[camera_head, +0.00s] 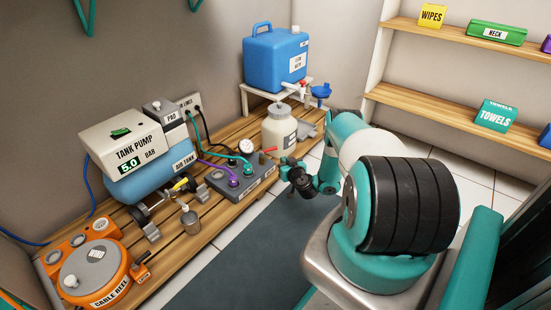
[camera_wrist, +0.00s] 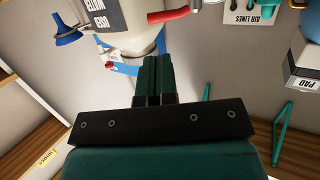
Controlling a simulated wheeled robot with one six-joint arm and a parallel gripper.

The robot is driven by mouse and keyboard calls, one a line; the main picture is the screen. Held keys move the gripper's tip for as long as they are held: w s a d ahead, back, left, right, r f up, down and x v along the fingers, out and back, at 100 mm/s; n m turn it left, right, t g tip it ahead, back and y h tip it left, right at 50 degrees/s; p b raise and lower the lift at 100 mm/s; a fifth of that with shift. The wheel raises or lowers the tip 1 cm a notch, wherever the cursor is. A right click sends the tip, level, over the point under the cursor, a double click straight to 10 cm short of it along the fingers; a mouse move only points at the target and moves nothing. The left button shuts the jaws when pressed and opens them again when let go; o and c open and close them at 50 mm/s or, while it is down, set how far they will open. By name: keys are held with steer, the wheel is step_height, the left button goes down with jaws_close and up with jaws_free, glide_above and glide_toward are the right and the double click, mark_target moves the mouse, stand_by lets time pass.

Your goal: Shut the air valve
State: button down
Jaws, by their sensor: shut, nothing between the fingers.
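A red lever (camera_head: 268,150) stands out at the back right corner of the grey control unit (camera_head: 262,178), near the round gauge (camera_head: 246,146). The red lever also shows in the wrist view (camera_wrist: 168,15), at the top edge. A yellow-handled fitting (camera_head: 180,184) is by the blue air tank (camera_head: 150,178). I cannot read which of these is labelled as the air valve. My gripper (camera_head: 286,162) is right of the control unit, close to the red lever. In the wrist view its two dark green fingers (camera_wrist: 154,80) are together and empty, apart from the lever.
A white jug (camera_head: 279,132) stands just behind my gripper, with a blue container (camera_head: 274,58) on a stand beyond. Purple and teal hoses run over the control unit. An orange cable reel (camera_head: 92,272) is at the front left. The dark floor mat (camera_head: 250,255) is clear.

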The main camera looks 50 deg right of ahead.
steer(key=b+x, duration=0.6)
steer(key=x, duration=0.3)
steer(key=shift+w, duration=0.2)
